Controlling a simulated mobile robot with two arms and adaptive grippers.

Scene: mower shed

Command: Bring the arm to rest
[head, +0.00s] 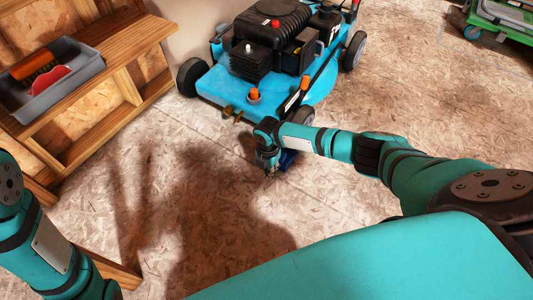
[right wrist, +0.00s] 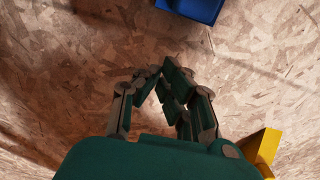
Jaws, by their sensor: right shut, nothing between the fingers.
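My right arm (head: 335,145) reaches in from the right of the head view, stretched out over the floor in front of the mower. My right gripper (head: 270,170) is at its end, pointing down. In the right wrist view the fingers of this gripper (right wrist: 164,72) come together at their tips, shut with nothing between them. Bare floor shows beyond them. My left arm (head: 45,245) is at the lower left of the head view. Its gripper is out of view.
A blue mower (head: 215,82) stands just beyond my right gripper. A wooden shelf (head: 115,55) with a grey tray (head: 70,86) stands at the left. A green cart (head: 500,30) is at the far right. The right wrist view shows something yellow (right wrist: 266,146).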

